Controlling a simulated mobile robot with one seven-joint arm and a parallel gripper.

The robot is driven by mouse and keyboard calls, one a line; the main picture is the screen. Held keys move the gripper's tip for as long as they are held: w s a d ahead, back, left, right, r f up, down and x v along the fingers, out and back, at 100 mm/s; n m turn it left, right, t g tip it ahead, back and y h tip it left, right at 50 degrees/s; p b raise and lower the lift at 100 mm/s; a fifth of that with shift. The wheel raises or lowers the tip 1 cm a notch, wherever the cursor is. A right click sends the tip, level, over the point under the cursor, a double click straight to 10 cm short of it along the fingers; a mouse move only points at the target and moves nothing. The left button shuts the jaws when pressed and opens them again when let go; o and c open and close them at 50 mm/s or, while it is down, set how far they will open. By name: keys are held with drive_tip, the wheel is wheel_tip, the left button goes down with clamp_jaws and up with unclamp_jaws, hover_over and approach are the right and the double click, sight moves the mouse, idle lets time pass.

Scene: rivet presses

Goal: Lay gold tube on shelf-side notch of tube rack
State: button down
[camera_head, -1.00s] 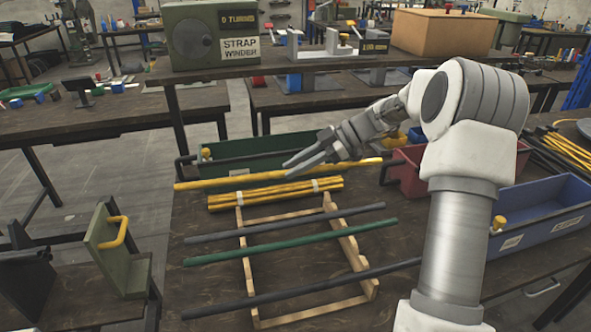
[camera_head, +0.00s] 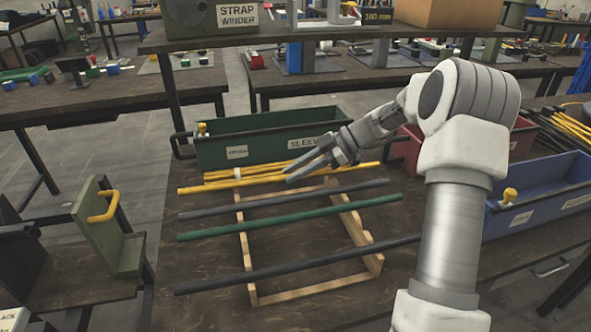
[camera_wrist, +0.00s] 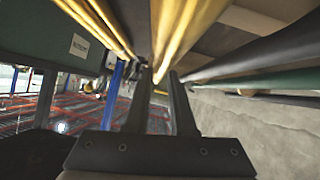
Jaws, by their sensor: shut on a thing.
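The gold tube (camera_head: 220,185) lies crosswise in my gripper (camera_head: 303,172), level, near the far end of the wooden tube rack (camera_head: 310,288). In the wrist view the fingers (camera_wrist: 165,88) are shut on the gold tube (camera_wrist: 181,35), which runs away from me. The rack holds a grey tube (camera_head: 225,210), a green tube (camera_head: 225,231) and another dark grey tube (camera_head: 230,283). The gold tube is beyond these, on the shelf side. I cannot tell whether it touches the rack; the far notches are hidden or too small to see.
A strapped yellow tube bundle (camera_head: 236,173) lies just behind the gold tube. Behind it stands a green sleeve bin (camera_head: 250,150), with a red bin (camera_head: 408,150) and a blue bin (camera_head: 535,210) to the right. A raised shelf (camera_head: 200,40) spans the back.

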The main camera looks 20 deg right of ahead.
drive_tip(key=shift+f, duration=0.45)
drive_tip(key=shift+r, duration=0.1)
drive_tip(key=c, duration=0.7)
unclamp_jaws()
drive_tip(key=p+v, duration=0.4)
drive_tip(key=v, duration=1.3)
drive_tip(key=shift+s+d+r, duration=0.1)
drive_tip(key=shift+d, duration=0.05)
